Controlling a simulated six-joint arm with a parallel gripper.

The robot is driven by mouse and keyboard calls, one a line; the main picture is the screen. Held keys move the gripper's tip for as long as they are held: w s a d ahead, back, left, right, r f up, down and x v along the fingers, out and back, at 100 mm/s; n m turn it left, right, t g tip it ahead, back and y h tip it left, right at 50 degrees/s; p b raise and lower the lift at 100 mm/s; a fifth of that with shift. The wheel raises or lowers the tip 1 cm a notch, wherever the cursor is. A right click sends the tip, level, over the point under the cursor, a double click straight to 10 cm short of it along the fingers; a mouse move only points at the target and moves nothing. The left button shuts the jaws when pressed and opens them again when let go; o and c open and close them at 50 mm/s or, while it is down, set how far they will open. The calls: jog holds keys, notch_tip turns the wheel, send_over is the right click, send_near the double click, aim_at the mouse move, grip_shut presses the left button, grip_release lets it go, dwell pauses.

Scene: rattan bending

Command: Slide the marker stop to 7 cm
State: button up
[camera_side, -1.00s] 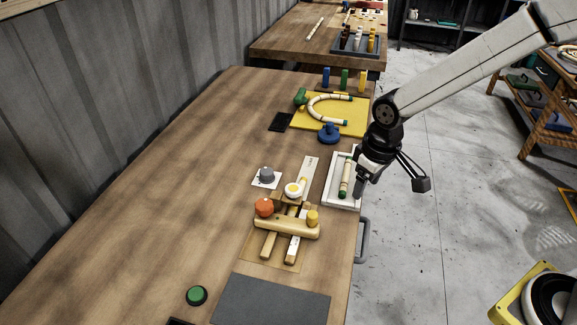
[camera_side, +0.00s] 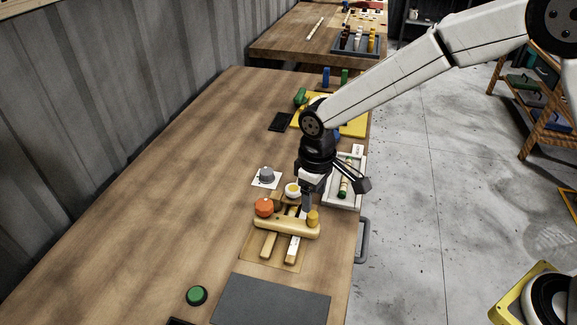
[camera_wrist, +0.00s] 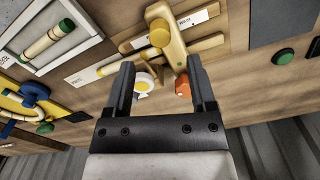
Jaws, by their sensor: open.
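A wooden fixture with two rails (camera_side: 269,245) carries a pale wooden crossbar (camera_side: 285,228). A yellow knob (camera_side: 313,217) and an orange knob (camera_side: 264,207) sit on it. A round white piece with a yellow centre (camera_side: 293,190) stands just behind the crossbar. I cannot tell for sure which piece is the marker stop, and no scale marks are readable. My gripper (camera_side: 306,208) is open, pointing down over the fixture near the yellow knob. In the wrist view my gripper (camera_wrist: 160,78) has its fingers spread, with the white piece (camera_wrist: 143,82) and orange knob (camera_wrist: 182,87) showing between them.
A white tray (camera_side: 358,195) holding a green-tipped rod stands right of the fixture. A grey knob (camera_side: 266,174) on a white card is to the left. A green button (camera_side: 197,295) and dark mat (camera_side: 270,302) lie in front. The table's left side is clear.

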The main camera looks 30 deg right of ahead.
aim_at(313, 214)
jog(key=shift+f, duration=3.35)
grip_shut()
